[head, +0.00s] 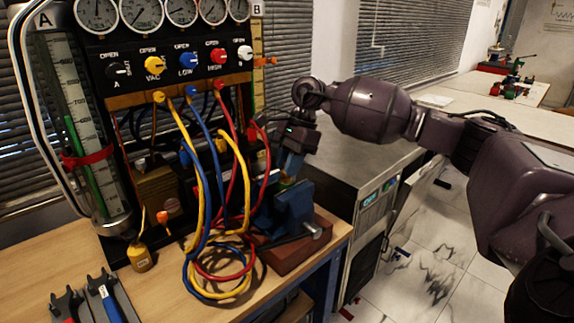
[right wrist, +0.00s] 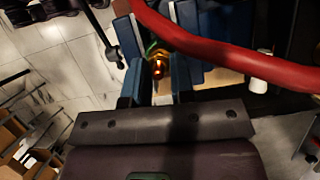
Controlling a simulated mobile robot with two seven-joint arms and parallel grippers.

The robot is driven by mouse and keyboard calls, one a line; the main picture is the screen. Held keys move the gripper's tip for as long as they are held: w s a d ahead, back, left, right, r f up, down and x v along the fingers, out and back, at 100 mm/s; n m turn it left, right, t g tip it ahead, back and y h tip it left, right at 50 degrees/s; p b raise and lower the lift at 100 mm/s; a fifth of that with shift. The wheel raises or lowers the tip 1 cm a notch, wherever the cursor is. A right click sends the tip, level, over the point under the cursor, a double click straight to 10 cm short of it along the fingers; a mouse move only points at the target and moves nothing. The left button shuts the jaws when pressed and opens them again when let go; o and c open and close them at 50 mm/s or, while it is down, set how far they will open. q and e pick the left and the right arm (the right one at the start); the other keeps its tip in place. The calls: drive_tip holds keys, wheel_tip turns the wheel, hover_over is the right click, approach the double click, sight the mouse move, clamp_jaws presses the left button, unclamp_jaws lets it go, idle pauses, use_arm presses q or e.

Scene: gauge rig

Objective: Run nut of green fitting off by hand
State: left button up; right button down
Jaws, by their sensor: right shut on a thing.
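The fitting (right wrist: 158,66) shows in the right wrist view as a small brass-coloured piece with a hint of green, between the blue jaws of a vise (right wrist: 188,38). The vise also shows in the head view (head: 287,208), on a red-brown block. My right gripper (head: 290,174) points down just above the vise. In the right wrist view its two blue fingers (right wrist: 158,82) stand on either side of the brass-coloured nut, shut on it. The fingers and hand largely hide the fitting in the head view. My left gripper is not in view.
A red hose (right wrist: 230,50) crosses close over the vise in the right wrist view. Yellow, blue and red hoses (head: 240,222) hang from the gauge panel (head: 180,65) beside the vise. Two wrenches (head: 108,299) lie at the bench's front left. A grey cabinet (head: 365,165) stands right.

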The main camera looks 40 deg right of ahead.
idle(0.3)
drive_tip(key=c, duration=1)
unclamp_jaws()
drive_tip(key=shift+o, duration=0.2)
drive_tip(key=v, duration=1)
drive_tip(key=shift+r, duration=0.4)
drive_tip(key=shift+d, duration=0.15)
